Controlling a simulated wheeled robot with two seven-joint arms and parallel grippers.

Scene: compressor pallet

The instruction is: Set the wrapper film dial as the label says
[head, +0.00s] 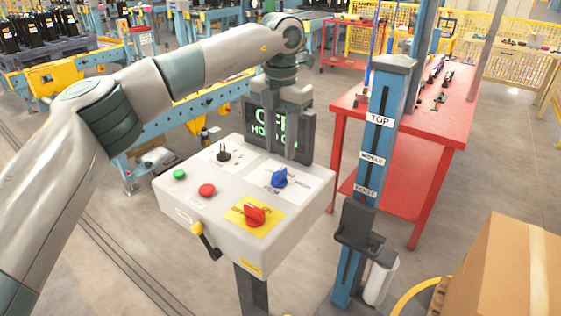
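The wrapper's control box (178,196) stands on a post in the middle of the head view. Its blue dial (280,178) sits on a white plate marked FILM (273,190); the small print around it is too small to read. My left gripper (281,153) points down just behind and above the blue dial. Its two fingers look apart with nothing between them, and I see no contact with the dial. Behind them a dark screen (258,121) shows green text, partly hidden, reading like OFF and HOLD. My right gripper is not in view.
A blue mast (377,145) stands right. A carton (514,270) is at lower right.

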